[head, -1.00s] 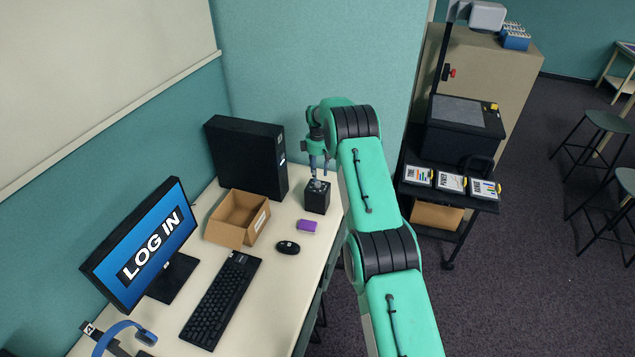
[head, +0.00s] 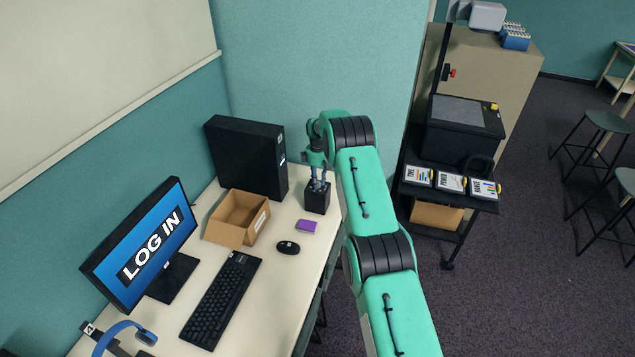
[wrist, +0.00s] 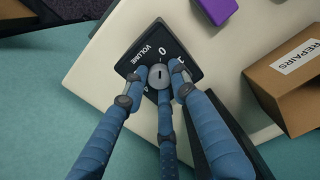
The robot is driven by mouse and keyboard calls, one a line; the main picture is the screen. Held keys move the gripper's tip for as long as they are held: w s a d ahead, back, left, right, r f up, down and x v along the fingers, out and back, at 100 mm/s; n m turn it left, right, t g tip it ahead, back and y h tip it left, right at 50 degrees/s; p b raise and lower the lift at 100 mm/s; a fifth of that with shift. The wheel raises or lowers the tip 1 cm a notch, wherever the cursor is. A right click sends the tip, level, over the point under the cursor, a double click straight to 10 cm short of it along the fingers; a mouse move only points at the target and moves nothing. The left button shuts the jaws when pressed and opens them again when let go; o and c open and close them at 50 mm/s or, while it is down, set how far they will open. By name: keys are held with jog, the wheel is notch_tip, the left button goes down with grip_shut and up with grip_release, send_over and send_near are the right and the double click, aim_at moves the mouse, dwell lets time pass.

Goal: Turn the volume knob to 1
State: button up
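The volume box (head: 317,199) is a small black cube near the desk's back right corner. In the wrist view, its dark top face (wrist: 134,62) carries the word VOLUME and the digits 0 and 1. The round grey knob (wrist: 158,77) has a dark pointer mark, which seems to be toward the 0. My gripper (head: 318,186) is down at the top of the box. In the wrist view, the blue fingers of my gripper (wrist: 159,80) stand close around the knob, one on each side and one below. Whether they press on it is unclear.
An open cardboard box (head: 224,231) labelled REPAIRS stands left of the volume box, in front of a black computer tower (head: 246,158). A purple block (head: 306,226) and a black mouse (head: 288,247) lie nearer. A keyboard (head: 221,300) and monitor (head: 145,245) are at front left.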

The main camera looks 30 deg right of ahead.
grip_shut()
jog(key=shift+m, duration=0.3)
jog(key=m+b, duration=0.2)
jog(key=m, duration=0.2)
jog(key=m+b, duration=0.2)
jog(key=m, duration=0.4)
dwell(0.4)
jog(key=o, duration=0.7)
grip_release()
jog(key=shift+c, duration=0.2)
